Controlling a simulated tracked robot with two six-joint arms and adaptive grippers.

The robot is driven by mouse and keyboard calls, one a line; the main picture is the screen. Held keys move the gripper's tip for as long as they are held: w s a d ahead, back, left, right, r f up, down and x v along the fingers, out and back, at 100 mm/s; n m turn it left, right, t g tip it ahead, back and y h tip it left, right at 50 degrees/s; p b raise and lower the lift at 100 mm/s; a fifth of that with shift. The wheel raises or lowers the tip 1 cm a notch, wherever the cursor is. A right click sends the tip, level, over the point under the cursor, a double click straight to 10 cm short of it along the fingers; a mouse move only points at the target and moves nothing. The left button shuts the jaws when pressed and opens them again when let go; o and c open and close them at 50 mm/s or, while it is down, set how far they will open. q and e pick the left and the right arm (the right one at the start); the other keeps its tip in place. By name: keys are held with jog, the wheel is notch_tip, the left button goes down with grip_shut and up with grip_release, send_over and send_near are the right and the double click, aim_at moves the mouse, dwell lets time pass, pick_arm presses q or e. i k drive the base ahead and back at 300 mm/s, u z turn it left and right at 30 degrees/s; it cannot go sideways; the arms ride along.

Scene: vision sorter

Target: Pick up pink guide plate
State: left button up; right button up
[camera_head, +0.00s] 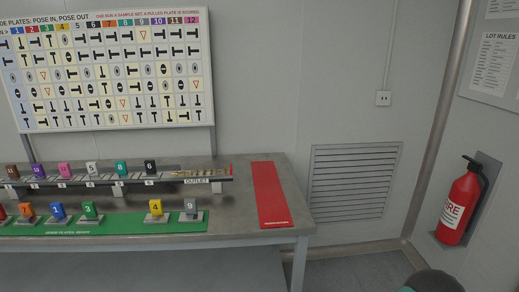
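The pink guide plate (64,170) stands upright on the back rail of the bench, at the left of the view. It is between a purple plate (38,172) and a pale plate marked 5 (92,169). Its number is too small to read surely. Neither of my grippers shows in this view. A dark rounded part at the bottom right edge looks like part of my own arm.
Teal (121,168) and black (150,167) plates stand further right on the back rail (215,172). Orange, blue, green (90,211), yellow (155,208) and grey plates stand in front. A red strip (270,195) lies at the bench's right end. A fire extinguisher (459,205) hangs right.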

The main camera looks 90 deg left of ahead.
aim_at(66, 176)
jog(key=i, duration=0.2)
jog(key=u, duration=2.9)
jog(key=i, duration=0.25)
jog(key=u, duration=1.85)
jog(key=k, duration=0.55)
jog(key=u, duration=0.4)
jog(key=i, duration=1.6)
jog(key=z, duration=0.45)
